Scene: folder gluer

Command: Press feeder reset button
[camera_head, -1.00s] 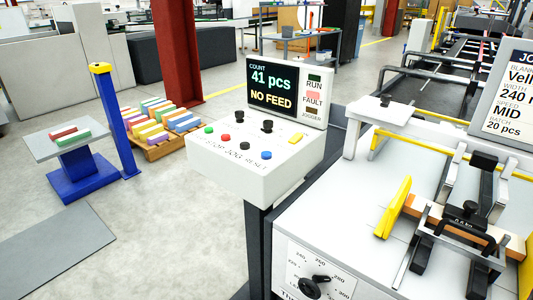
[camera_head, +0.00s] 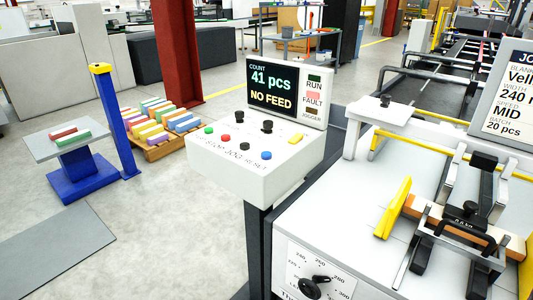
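A white control box (camera_head: 262,179) stands on a dark post in the middle of the view. Its sloped top carries a green button (camera_head: 209,130), a red button (camera_head: 225,137), a black button (camera_head: 244,146) and a blue button (camera_head: 266,155). Lettering along the front edge reads STOP, JOG and RESET; the blue button is closest to RESET. Black knobs and a yellow switch (camera_head: 296,138) sit behind them. The screen (camera_head: 273,88) reads 41 pcs and NO FEED, and the FAULT lamp (camera_head: 312,95) looks pinkish. Neither gripper is in view.
The white machine table (camera_head: 345,215) with yellow guides and black clamps fills the right. A pallet of colored stacks (camera_head: 158,147) and a blue stand (camera_head: 84,175) are at left. Open floor lies left of the box. A red column (camera_head: 177,50) rises behind.

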